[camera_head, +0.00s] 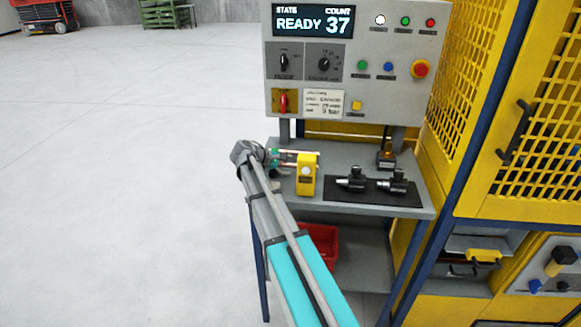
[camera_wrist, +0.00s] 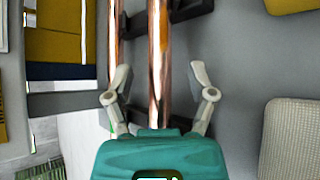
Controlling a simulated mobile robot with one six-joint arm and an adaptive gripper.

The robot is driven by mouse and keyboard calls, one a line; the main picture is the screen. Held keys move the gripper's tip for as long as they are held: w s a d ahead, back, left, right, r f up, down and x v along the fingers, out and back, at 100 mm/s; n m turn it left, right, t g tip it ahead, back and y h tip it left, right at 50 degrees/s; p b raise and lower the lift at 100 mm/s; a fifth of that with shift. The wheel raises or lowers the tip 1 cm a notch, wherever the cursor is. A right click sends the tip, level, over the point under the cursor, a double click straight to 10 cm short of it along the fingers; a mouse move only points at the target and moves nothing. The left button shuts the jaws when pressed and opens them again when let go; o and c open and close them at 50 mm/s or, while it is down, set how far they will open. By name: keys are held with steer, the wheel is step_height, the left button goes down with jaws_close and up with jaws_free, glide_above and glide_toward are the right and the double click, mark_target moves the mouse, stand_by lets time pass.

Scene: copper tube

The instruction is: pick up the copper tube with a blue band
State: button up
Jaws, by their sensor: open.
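In the wrist view my gripper (camera_wrist: 160,70) is open, with one finger on each side of a copper tube (camera_wrist: 158,50). The tube runs lengthwise between the fingers, with gaps on both sides. A second copper tube (camera_wrist: 113,45) lies parallel to its left, outside the left finger. In the head view the tubes (camera_head: 300,152) are small at the back left of the bench, partly hidden by my wrist.
The grey bench (camera_head: 345,205) holds a yellow device (camera_head: 306,175) close to my gripper and two black tools on a dark mat (camera_head: 372,197). A control panel (camera_head: 352,65) stands behind. A red bin (camera_head: 320,243) sits below. Yellow mesh fencing (camera_head: 530,120) is at right; open floor at left.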

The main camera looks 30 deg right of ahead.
mark_target(287, 165)
jaws_close()
stand_by(0.4)
steer(key=shift+r, duration=0.1)
step_height(287, 165, up, 10)
steer(key=p, duration=1)
stand_by(0.8)
